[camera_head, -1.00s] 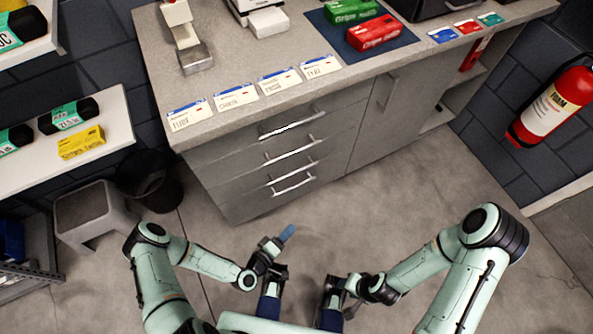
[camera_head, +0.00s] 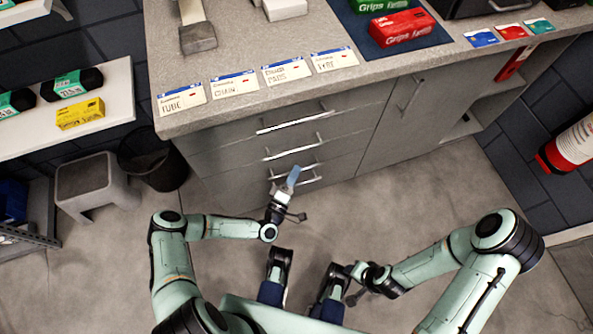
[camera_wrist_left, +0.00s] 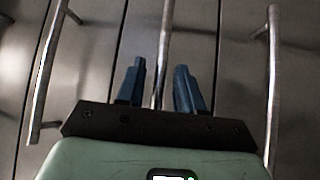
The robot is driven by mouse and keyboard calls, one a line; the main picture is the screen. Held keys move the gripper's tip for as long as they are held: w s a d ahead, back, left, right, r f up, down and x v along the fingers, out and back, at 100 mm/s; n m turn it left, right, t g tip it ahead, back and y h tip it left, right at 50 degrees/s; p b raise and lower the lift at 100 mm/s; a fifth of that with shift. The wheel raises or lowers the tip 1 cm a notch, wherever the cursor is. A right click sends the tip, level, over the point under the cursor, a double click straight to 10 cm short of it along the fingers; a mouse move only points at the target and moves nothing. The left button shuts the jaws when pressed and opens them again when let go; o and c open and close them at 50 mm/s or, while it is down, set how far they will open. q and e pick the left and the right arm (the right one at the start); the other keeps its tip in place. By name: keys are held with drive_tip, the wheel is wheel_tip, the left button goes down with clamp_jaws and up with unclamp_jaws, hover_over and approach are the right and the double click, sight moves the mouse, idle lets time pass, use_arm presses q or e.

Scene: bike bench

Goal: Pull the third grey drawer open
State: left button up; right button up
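The grey drawer cabinet shows three stacked drawers with bar handles in the head view: the top handle (camera_head: 295,117), the second handle (camera_head: 292,147) and the third, lowest visible handle (camera_head: 312,179). The drawers look shut. My left gripper (camera_head: 293,177) is at the third handle, its blue fingers partly covering it. In the left wrist view the left gripper (camera_wrist_left: 158,86) is open, and a handle bar (camera_wrist_left: 164,45) runs between its fingers with no clear contact. Other handles lie to its left (camera_wrist_left: 44,80) and right (camera_wrist_left: 273,80). My right gripper (camera_head: 354,296) is low over the floor; its fingers are unclear.
The worktop (camera_head: 235,113) overhangs the drawers and carries label cards (camera_head: 233,87) and a red grips box (camera_head: 403,27). A cupboard door (camera_head: 410,125) is to the right. A grey stool (camera_head: 88,185) and a dark bin (camera_head: 155,160) stand left. Floor before the cabinet is clear.

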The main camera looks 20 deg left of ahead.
use_arm(q)
drive_tip(key=shift+x, duration=0.8)
clamp_jaws()
drive_tip(key=shift+s+d, duration=0.1)
drive_tip(key=shift+s, duration=0.05)
